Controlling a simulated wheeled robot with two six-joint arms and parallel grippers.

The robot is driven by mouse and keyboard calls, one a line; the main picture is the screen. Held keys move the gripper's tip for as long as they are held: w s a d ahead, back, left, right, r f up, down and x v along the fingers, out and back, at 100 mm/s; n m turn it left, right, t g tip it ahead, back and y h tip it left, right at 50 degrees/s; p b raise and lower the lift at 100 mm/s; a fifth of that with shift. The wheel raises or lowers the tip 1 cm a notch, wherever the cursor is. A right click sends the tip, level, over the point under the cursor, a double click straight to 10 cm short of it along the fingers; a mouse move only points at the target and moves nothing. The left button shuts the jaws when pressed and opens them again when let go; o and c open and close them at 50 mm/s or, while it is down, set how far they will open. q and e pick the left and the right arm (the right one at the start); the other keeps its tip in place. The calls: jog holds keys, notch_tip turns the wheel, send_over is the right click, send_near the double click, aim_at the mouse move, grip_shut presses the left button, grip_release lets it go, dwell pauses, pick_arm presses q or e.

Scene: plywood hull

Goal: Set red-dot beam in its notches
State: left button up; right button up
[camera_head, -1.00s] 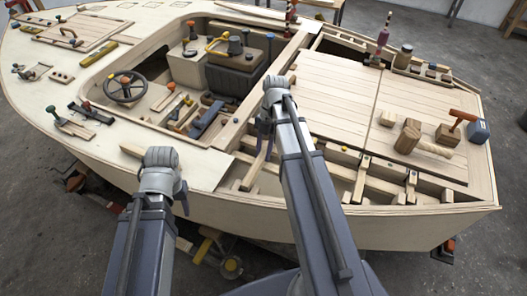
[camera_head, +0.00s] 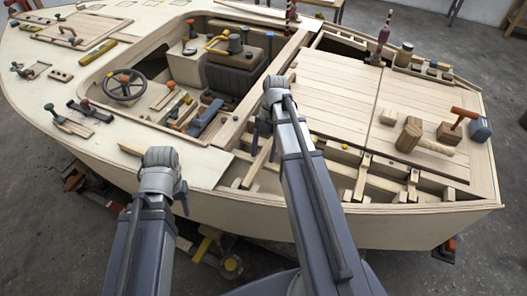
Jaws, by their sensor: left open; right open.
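My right gripper (camera_head: 281,132) is over the near edge of the open bay in the hull, its jaws open and partly hidden by its own wrist. A pale wooden beam (camera_head: 258,163) slants down and left from just below it, apart from the visible finger. I cannot make out a red dot on this beam. My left gripper (camera_head: 161,205) is open in front of the near hull side, below a small wooden piece (camera_head: 131,149) at the deck edge.
Plank deck panels (camera_head: 335,88) lie behind the bay. Wooden blocks and a mallet (camera_head: 463,117) stand on the right panel. A steering wheel (camera_head: 124,84) and loose tools are in and around the cockpit at the left.

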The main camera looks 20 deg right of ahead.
jog(key=p+v, duration=0.7)
jog(key=v, duration=0.1)
pick_arm(q)
notch_tip(320, 180, up, 7)
pick_arm(e)
jog(key=shift+f, duration=0.1)
pick_arm(q)
jog(key=shift+s, duration=0.1)
pick_arm(e)
jog(key=shift+s, duration=0.1)
dwell(0.4)
